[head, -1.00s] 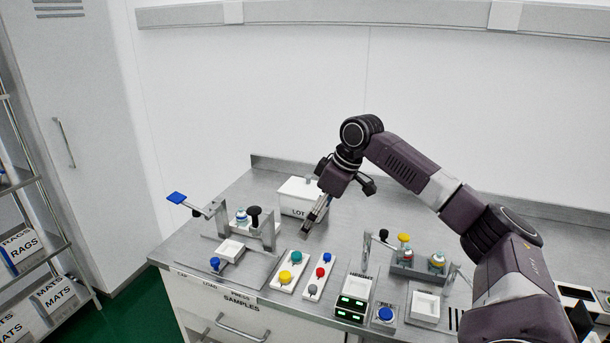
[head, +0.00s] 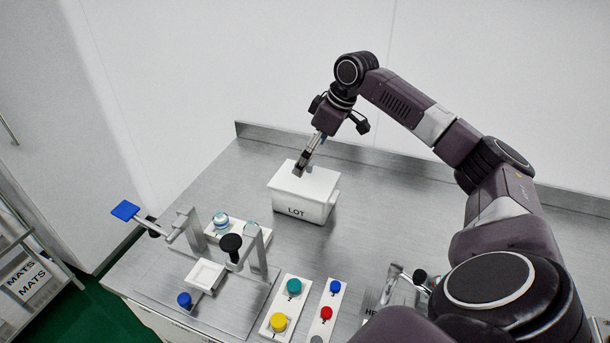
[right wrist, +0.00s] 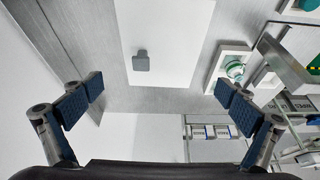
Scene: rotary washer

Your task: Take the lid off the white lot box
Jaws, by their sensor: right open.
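The white lot box (head: 299,210), with LOT on its front, stands on the steel bench with its white lid (head: 318,186) on top. The lid (right wrist: 180,40) also shows in the right wrist view, with a small grey knob (right wrist: 140,61) on it. My right gripper (head: 298,174) is above the lid, pointing down; in the head view it covers the knob. In the right wrist view my right gripper (right wrist: 160,91) is open and empty, its fingers wide apart, and the knob lies beyond the fingertips. My left gripper is not in view.
A lever fixture with a blue paddle (head: 125,210) and a black knob (head: 231,243) stands front left of the box. Panels with coloured knobs (head: 286,307) lie in front. The bench right of the box is clear; a raised edge runs behind.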

